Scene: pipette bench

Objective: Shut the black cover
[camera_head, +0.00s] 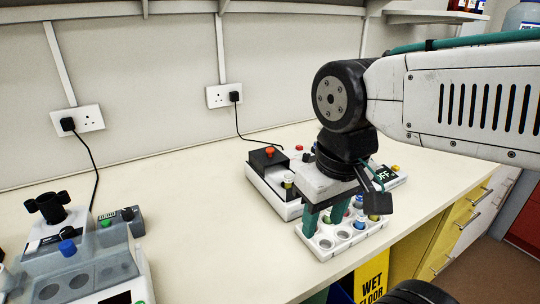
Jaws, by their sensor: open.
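The black cover (262,160), with an orange-red knob (269,151) on top, sits on the back left part of a white device (270,192) against the wall side of the bench. My gripper and arm hide the device's right part.
The white rack (323,243) with round wells and several coloured caps stands near the bench's front edge. A white unit with a small OFF display (383,175) lies behind my gripper. Another device with a clear cover (85,262) stands at the left. The bench between is clear.

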